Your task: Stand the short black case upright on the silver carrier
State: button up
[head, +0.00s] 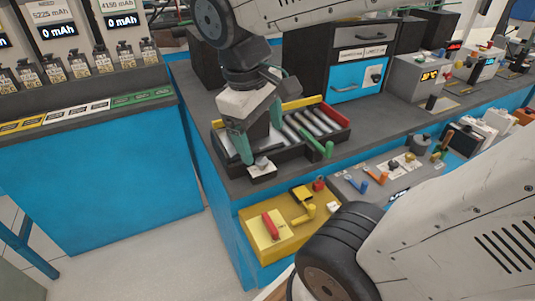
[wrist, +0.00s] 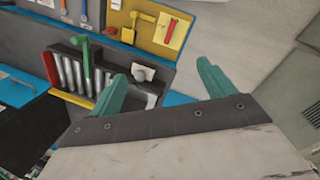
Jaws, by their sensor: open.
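My gripper (head: 260,136) hangs over the left end of a dark tray on the grey counter, its two teal fingers spread apart. In the wrist view my gripper (wrist: 160,88) shows nothing held between the fingertips. A small black block with a pale top (head: 261,170) sits at the counter's front edge, just below the nearer finger; it also shows beside the left finger in the wrist view (wrist: 143,73). I cannot tell whether it is the short black case. I cannot clearly pick out the silver carrier; part of the tray is hidden behind my gripper.
The dark tray (head: 288,162) holds several silver cylinders and a green handle (head: 317,146). A yellow panel (head: 290,236) with a red handle is in front. A black cabinet with a blue drawer (head: 358,80) stands behind. Grey boxes line the counter at right.

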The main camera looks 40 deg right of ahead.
jog(key=s+a+m, duration=0.1)
jog(key=s+f+m+t+y, duration=0.1)
jog(key=s, duration=0.1)
jog(key=s+a+y, duration=0.1)
jog(key=shift+s+a+f+m+t, duration=0.2)
jog(key=shift+s+a+m+t, duration=0.1)
jog(key=shift+m+t, duration=0.1)
dwell(0.9)
